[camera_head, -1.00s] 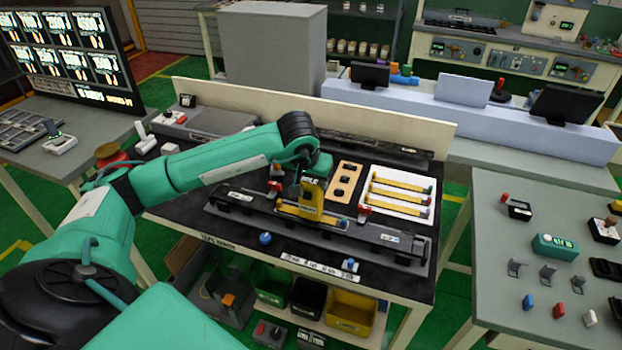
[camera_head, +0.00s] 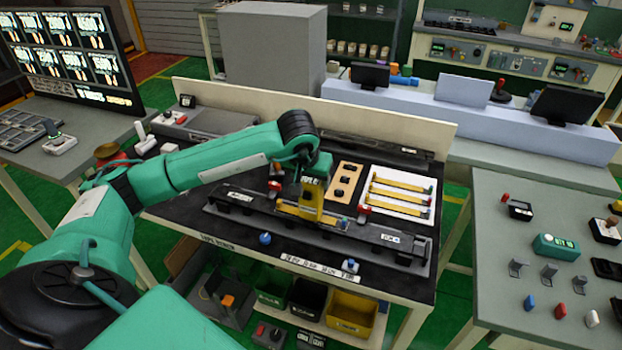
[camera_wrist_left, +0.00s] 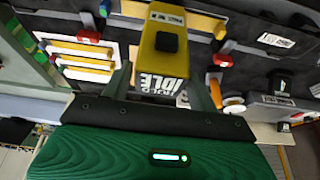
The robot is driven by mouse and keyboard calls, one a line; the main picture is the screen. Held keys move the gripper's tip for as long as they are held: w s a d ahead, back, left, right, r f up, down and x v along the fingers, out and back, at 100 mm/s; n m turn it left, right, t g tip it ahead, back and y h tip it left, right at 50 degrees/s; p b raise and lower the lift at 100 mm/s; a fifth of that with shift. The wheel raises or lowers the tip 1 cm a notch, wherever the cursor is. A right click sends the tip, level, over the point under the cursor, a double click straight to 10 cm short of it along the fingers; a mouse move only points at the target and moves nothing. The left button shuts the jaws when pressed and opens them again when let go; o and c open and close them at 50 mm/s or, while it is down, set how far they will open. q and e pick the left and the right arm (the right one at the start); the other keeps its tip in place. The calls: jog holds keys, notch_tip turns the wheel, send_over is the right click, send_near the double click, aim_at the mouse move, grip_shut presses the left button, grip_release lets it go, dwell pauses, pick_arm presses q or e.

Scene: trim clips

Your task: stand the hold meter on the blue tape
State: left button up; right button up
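The hold meter (camera_head: 311,198) is a yellow upright device with a dark label at its top. In the left wrist view the meter (camera_wrist_left: 160,48) has a black knob and a display reading IDLE. My left gripper (camera_head: 318,168) is above it, its two fingers (camera_wrist_left: 160,85) on either side of the meter and seemingly closed on it. The meter is over the yellow strip (camera_head: 285,209) in the long black fixture; whether its base touches is hidden. A small blue patch (camera_head: 344,223) shows by the strip's right end; I cannot tell if it is tape. My right gripper is not in view.
The black fixture (camera_head: 395,240) runs across the bench. Behind it are a tan board with holes (camera_head: 345,180) and a white board with yellow strips (camera_head: 398,204). Red clamps (camera_head: 363,209) stand close to the meter. A blue knob (camera_head: 265,238) is in front.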

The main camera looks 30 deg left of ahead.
pick_arm(q)
jog(key=shift+o, duration=1.4)
jog(key=shift+r, duration=0.1)
jog(key=b+v, duration=0.3)
jog(key=v, duration=1)
jog(key=shift+s+r, duration=0.25)
